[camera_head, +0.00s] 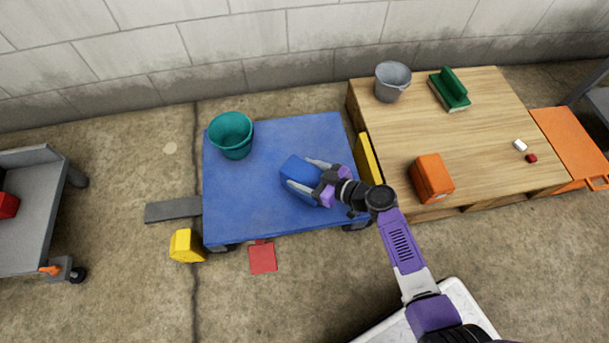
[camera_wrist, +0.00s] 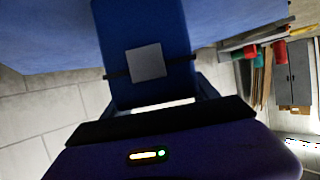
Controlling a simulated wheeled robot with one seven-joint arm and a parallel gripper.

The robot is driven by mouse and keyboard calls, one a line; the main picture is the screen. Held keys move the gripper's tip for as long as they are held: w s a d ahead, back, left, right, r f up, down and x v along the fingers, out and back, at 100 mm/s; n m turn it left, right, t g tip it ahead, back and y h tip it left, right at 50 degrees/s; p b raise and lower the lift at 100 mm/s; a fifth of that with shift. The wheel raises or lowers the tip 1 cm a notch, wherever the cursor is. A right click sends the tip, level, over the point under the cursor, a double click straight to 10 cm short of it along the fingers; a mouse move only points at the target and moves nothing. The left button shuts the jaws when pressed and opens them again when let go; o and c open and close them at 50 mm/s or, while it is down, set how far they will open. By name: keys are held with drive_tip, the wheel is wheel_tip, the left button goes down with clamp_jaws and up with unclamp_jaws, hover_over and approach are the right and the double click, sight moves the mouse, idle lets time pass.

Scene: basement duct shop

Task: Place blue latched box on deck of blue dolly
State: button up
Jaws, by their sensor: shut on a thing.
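The blue latched box (camera_head: 298,168) is over the right-hand part of the blue dolly's deck (camera_head: 255,198) in the head view. My gripper (camera_head: 306,175) is shut on the box, with its light fingers along the box's sides. In the wrist view the blue box (camera_wrist: 122,25) fills the upper middle and shows a grey latch plate and a dark band. The dolly's blue deck (camera_wrist: 50,35) shows behind it. I cannot tell whether the box touches the deck or hangs just above it.
A teal bucket (camera_head: 231,137) stands on the deck's back left corner. A wooden table (camera_head: 490,135) to the right holds a grey bucket (camera_head: 392,80), a green thing (camera_head: 450,90) and an orange box (camera_head: 431,178). A yellow object (camera_head: 187,246) and red piece (camera_head: 263,258) lie in front.

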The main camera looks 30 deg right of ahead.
drive_tip(key=o, duration=1.8)
drive_tip(key=shift+r, duration=0.1)
drive_tip(key=p+v, duration=0.3)
drive_tip(key=v, duration=0.9)
